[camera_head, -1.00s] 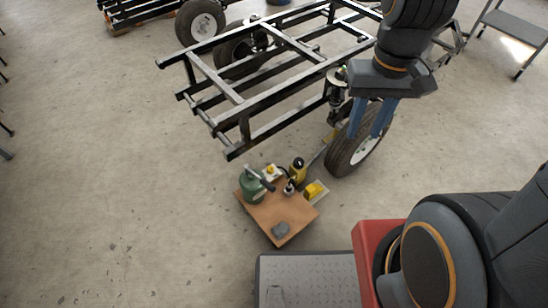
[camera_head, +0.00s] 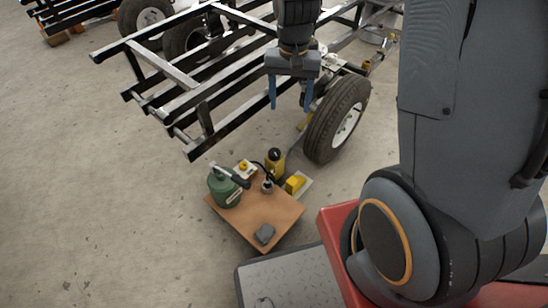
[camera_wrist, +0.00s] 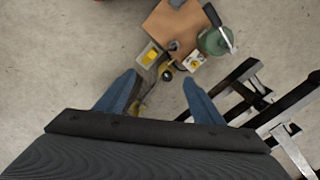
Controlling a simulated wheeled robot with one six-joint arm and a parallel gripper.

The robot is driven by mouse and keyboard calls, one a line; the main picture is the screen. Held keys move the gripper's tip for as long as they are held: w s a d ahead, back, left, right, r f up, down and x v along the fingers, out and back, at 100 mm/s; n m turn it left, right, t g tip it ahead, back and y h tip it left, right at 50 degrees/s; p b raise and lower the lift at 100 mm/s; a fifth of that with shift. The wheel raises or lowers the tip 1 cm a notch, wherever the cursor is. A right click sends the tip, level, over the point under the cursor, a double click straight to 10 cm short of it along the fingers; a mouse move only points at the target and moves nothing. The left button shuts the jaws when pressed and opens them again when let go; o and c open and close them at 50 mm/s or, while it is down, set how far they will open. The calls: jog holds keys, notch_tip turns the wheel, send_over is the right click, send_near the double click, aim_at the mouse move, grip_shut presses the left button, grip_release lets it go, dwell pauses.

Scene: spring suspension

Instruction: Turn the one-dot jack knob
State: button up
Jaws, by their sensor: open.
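I cannot make out dots on any knob, so I cannot tell which one is the one-dot jack knob. A brown board (camera_head: 277,212) on the floor bears small items. The white box also shows in the wrist view (camera_wrist: 194,62), as does the yellow block (camera_wrist: 151,56). My gripper (camera_head: 290,98) is open and empty, above the floor between the black frame and the wheel. Its blue fingers (camera_wrist: 160,82) point towards the board.
A black metal frame (camera_head: 165,82) spans the upper left. A tyred wheel (camera_head: 337,118) stands right of my gripper. The floor left of the board is clear.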

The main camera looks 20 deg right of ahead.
aim_at(275, 152)
jog(key=w+f+m+b, duration=0.1)
jog(key=w+f+b, duration=0.4)
jog(key=f, duration=0.7)
jog(key=w+f+m+b, duration=0.2)
jog(key=w+f+b, duration=0.4)
jog(key=f, duration=0.6)
jog(key=w+f+m+b, duration=0.2)
jog(key=w+f+b, duration=0.3)
jog(key=f, duration=0.7)
jog(key=shift+w+d+f+b, duration=0.15)
jog(key=shift+w+b, duration=0.15)
jog(key=shift+b, duration=0.8)
notch_tip(275, 152, down, 8)
jog(key=b, duration=0.3)
jog(key=c, duration=1.1)
